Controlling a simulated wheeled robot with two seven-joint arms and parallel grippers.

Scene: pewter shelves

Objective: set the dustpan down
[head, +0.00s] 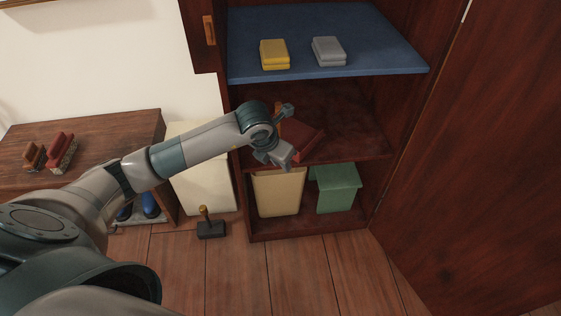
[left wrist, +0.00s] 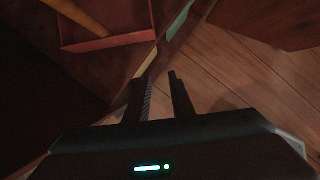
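The dustpan (head: 303,140) is dark red and rests on the middle shelf (head: 350,120) of the cabinet. Its wooden handle (head: 278,112) is partly hidden behind my left gripper. In the left wrist view the dustpan's red rim (left wrist: 98,44) and tan handle (left wrist: 112,40) lie at the upper left, apart from the fingers. My left gripper (head: 287,133) is at the front of the shelf, just before the dustpan, with its fingers spread. In the left wrist view the gripper (left wrist: 162,78) shows an empty gap. My right gripper is out of view.
Yellow (head: 274,55) and grey (head: 328,51) folded stacks lie on the blue upper shelf (head: 380,50). Cream (head: 279,192) and green (head: 338,190) bins stand below. A black block with a handle (head: 211,228) is on the floor. The open door (head: 480,180) bounds the right.

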